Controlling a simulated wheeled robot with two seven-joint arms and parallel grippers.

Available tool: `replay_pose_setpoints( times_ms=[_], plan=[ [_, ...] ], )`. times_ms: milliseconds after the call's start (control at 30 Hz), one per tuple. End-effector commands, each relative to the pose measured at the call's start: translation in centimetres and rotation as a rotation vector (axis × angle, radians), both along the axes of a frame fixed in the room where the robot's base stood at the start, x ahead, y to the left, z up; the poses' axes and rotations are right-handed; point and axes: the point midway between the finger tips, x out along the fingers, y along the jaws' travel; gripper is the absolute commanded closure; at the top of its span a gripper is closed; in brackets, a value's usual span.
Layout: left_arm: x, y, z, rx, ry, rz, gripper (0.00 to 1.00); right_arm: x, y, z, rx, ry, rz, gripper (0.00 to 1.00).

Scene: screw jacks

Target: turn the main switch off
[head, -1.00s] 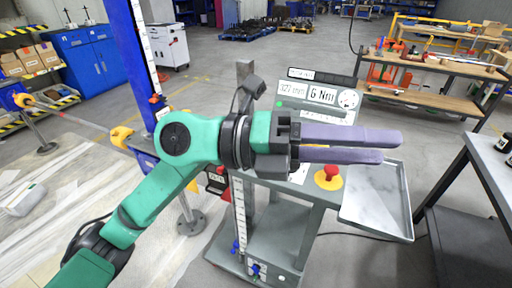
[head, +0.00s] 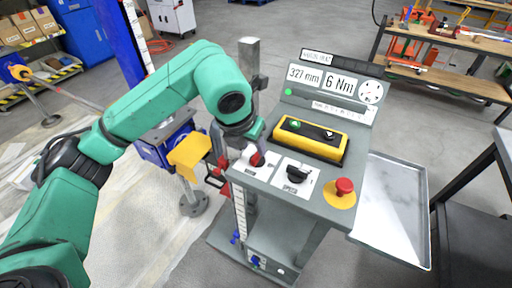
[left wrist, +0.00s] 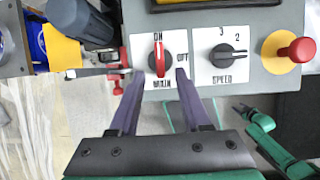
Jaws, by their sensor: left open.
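The main switch is a red knob (left wrist: 158,55) on a white plate marked ON at the top, OFF at the right and MAIN below. Its handle stands upright, in line with ON. It also shows in the head view as a red knob (head: 257,159), partly covered by my left wrist. My left gripper (left wrist: 160,74) is open, with one purple fingertip on each side of the knob's lower part. I cannot tell whether the fingers touch it. In the head view the fingers are mostly hidden.
A black SPEED knob (head: 297,174) is right of the main switch. A red emergency button (head: 343,187) on yellow is farther right. A yellow button box (head: 311,138) stands behind, below the display panel (head: 330,85). A metal tray (head: 392,205) is at the right.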

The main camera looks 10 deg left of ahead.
Motion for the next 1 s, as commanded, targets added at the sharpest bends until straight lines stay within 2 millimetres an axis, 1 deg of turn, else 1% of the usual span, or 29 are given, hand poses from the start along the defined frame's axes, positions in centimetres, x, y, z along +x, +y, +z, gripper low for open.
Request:
replay_pose_setpoints(
  times_ms=[33, 100, 200, 233, 300, 367, 500, 533, 567, 600, 633, 667, 1000],
  plan=[
    [0.4, -0.1, -0.9, 0.000, 0.006, 0.001, 0.53, 0.4, 0.0, 0.7, 0.001, -0.007, 0.000, 0.50],
    [0.9, -0.3, -2.3, -0.001, 0.004, -0.001, 0.53, 1.5, 0.1, 1.0, 0.002, -0.024, 0.001, 0.50],
    [1.5, -0.4, -3.7, -0.001, 0.002, 0.001, 0.53, 3.5, 0.3, 1.5, 0.005, -0.058, 0.001, 0.50],
    [1.6, -0.4, -4.0, -0.001, 0.001, 0.000, 0.53, 3.9, 0.3, 1.6, 0.006, -0.064, 0.001, 0.50],
    [1.8, -0.5, -4.4, -0.001, 0.000, -0.002, 0.53, 4.1, 0.3, 1.6, 0.007, -0.068, 0.001, 0.50],
    [1.8, -0.5, -4.5, -0.001, 0.000, -0.003, 0.53, 4.0, 0.3, 1.5, 0.006, -0.065, 0.001, 0.50],
    [1.8, -0.5, -4.5, -0.001, -0.001, -0.003, 0.53, 2.9, 0.2, 1.4, 0.005, -0.048, 0.001, 0.50],
    [1.8, -0.5, -4.5, -0.001, -0.001, -0.003, 0.56, 2.6, 0.2, 1.4, 0.004, -0.044, 0.001, 0.50],
    [1.8, -0.5, -4.5, -0.001, -0.001, -0.003, 0.68, 2.4, 0.2, 1.3, 0.005, -0.040, 0.001, 0.50],
    [1.8, -0.5, -4.5, -0.001, -0.001, -0.003, 0.83, 2.2, 0.2, 1.3, 0.004, -0.037, 0.001, 0.50],
    [1.8, -0.5, -4.5, -0.001, -0.001, -0.003, 0.95, 2.2, 0.2, 1.3, 0.004, -0.036, 0.001, 0.50],
    [1.8, -0.5, -4.5, -0.001, -0.001, -0.003, 1.00, 2.2, 0.2, 1.3, 0.004, -0.036, 0.001, 0.50],
    [1.8, -0.5, -4.5, -0.002, -0.003, -0.019, 1.00, 2.4, 0.2, 1.0, 0.004, -0.039, 0.001, 0.50]
  ],
)
